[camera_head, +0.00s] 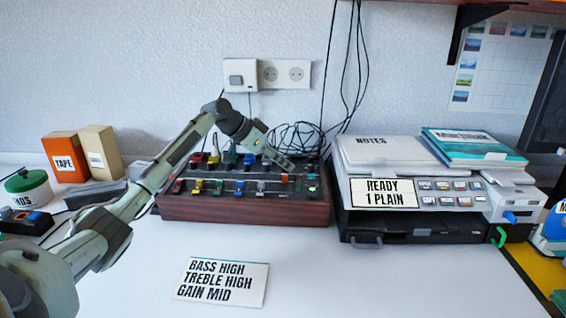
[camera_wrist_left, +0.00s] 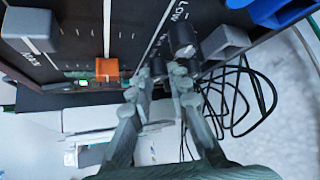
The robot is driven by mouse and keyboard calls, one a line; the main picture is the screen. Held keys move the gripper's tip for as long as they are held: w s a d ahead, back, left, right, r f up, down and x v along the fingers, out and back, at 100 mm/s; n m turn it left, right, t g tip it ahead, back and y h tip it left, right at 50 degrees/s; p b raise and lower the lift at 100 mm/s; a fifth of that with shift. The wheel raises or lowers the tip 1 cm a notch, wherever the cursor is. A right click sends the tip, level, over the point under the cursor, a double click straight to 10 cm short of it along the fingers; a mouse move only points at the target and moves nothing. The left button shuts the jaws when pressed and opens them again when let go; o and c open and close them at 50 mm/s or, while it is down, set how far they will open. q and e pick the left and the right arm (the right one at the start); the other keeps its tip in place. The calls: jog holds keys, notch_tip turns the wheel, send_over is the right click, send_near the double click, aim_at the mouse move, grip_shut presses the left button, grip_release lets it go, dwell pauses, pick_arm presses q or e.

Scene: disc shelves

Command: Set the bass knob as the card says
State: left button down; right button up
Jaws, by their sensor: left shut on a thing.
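The card (camera_head: 220,282) lies flat on the white table and reads BASS HIGH, TREBLE HIGH, GAIN MID. Behind it stands the control box (camera_head: 245,208), with a wooden front and a dark top carrying coloured knobs and sliders. My left gripper (camera_head: 289,166) reaches over the box's back right part. In the left wrist view, my left gripper (camera_wrist_left: 158,85) is shut on a small dark knob (camera_wrist_left: 157,68), largely hidden by the fingers. A LOW mark and another dark knob (camera_wrist_left: 183,40) are beside it. I cannot read the held knob's name or setting. My right gripper is out of view.
An orange slider cap (camera_wrist_left: 107,69) sits close to the fingers. Loose black cables (camera_head: 298,135) lie behind the box. A printer (camera_head: 415,215) showing READY 1 PLAIN stands at its right. The table in front is mostly clear.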

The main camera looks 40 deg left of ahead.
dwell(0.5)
pick_arm(q)
jog(key=c, duration=1.4)
grip_release()
jog(key=shift+c, duration=0.2)
